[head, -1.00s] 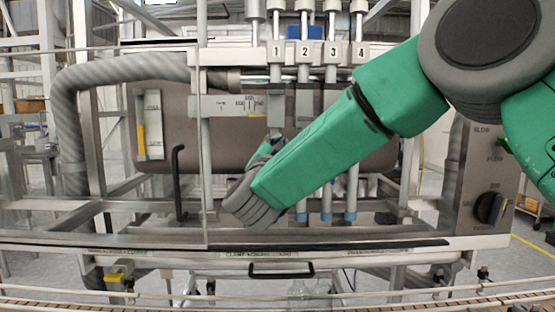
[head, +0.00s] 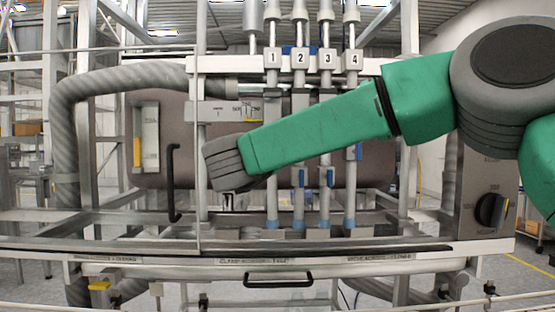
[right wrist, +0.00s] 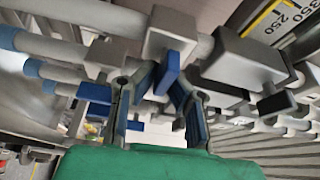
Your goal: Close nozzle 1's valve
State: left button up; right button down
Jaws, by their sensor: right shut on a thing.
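Nozzle 1 (head: 272,58) is the leftmost of the numbered vertical nozzles in the head view. Its valve is hidden there behind my right forearm. In the right wrist view, a blue valve handle (right wrist: 168,73) sticks out from a grey block on a pipe, between the fingers of my right gripper (right wrist: 163,84), which is shut on it. I take it for nozzle 1's handle, though no number shows there. How far it is turned is unclear. Blue handles of nozzle 2 (head: 301,178) and nozzle 3 (head: 330,177) hang upright in the head view. My left gripper is out of view.
A clear guard frame with a black handle (head: 174,183) stands left of the nozzles. Another blue handle (right wrist: 95,92) lies left of my fingers in the wrist view. A control panel (head: 487,190) is at right.

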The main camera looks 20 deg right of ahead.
jog(key=shift+a+f+m+y, duration=0.1)
jog(key=shift+f+m+y, duration=0.2)
jog(key=shift+f+m, duration=0.15)
jog(key=c, duration=1.6)
grip_release()
jog(key=shift+r, duration=0.15)
jog(key=shift+c, duration=0.2)
jog(key=shift+r, duration=0.1)
jog(key=shift+s, duration=0.1)
jog(key=shift+s+a, duration=0.1)
jog(key=v, duration=1.1)
jog(key=shift+s+a, duration=0.15)
jog(key=shift+a, duration=0.2)
